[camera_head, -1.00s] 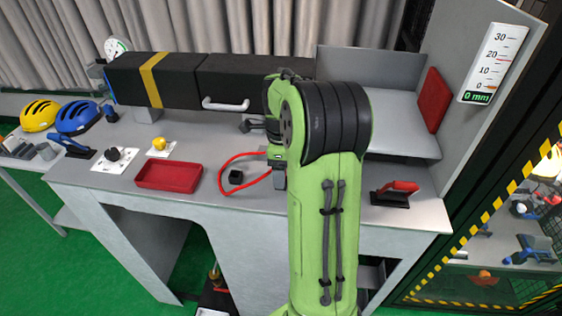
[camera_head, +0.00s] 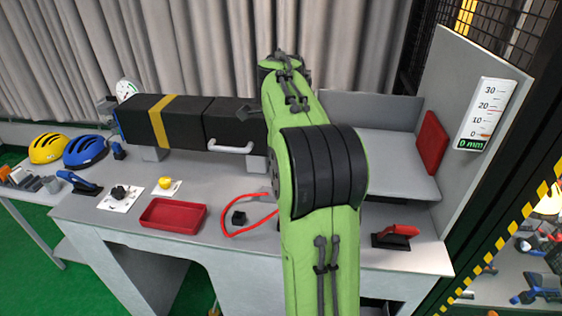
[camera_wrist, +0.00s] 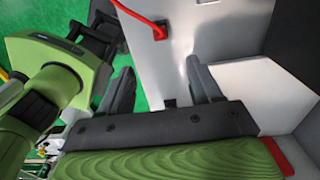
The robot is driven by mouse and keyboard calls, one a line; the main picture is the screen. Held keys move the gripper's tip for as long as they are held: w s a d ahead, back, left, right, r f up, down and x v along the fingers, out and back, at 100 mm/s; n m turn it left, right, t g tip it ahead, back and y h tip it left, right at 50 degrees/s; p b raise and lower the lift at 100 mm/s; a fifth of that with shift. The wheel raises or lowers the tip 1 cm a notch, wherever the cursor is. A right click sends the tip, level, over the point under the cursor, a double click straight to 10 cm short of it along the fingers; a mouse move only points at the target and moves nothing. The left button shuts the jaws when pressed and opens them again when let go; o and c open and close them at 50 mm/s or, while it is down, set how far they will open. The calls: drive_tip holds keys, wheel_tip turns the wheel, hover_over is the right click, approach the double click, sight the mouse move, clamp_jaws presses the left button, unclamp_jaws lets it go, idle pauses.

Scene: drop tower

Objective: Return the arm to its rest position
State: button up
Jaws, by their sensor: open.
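My green arm rises through the middle of the head view and bends at a black-banded joint. My gripper (camera_wrist: 160,82) shows in the wrist view with its two dark fingers spread apart and nothing between them. In the head view the gripper is mostly hidden behind the arm; a dark part beside the arm, in front of the black beam, seems to belong to it. The gripper is above the grey bench (camera_head: 222,178). A red cord (camera_head: 232,231) and a small black cube (camera_head: 239,217) lie on the bench, apart from the gripper.
A black beam (camera_head: 185,122) with a yellow band lies along the back. A red tray (camera_head: 173,215), a yellow knob (camera_head: 165,182) and two helmets are left. A red-handled tool (camera_head: 396,235), red pad (camera_head: 432,142) and gauge panel (camera_head: 486,113) are right.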

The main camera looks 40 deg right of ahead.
drive_tip(key=s+a+n+t+h+b, duration=0.15)
drive_tip(key=s+a+n, duration=0.35)
drive_tip(key=a+n, duration=0.7)
drive_tip(key=s+a+f+n+t+b, duration=0.1)
drive_tip(key=s+a+f+n, duration=0.3)
drive_tip(key=n, duration=0.4)
drive_tip(key=s+a+f+n+t+y+b, duration=0.1)
drive_tip(key=s+a+f+n+t+b, duration=0.1)
drive_tip(key=s+a+n, duration=0.4)
drive_tip(key=shift+s+a+f+n+t, duration=0.25)
drive_tip(key=shift+a+f+n+t, duration=0.3)
drive_tip(key=shift+f+n, duration=0.5)
drive_tip(key=shift+s+d+r+y, duration=0.1)
drive_tip(key=shift+r+y, duration=0.1)
drive_tip(key=shift+y, duration=0.05)
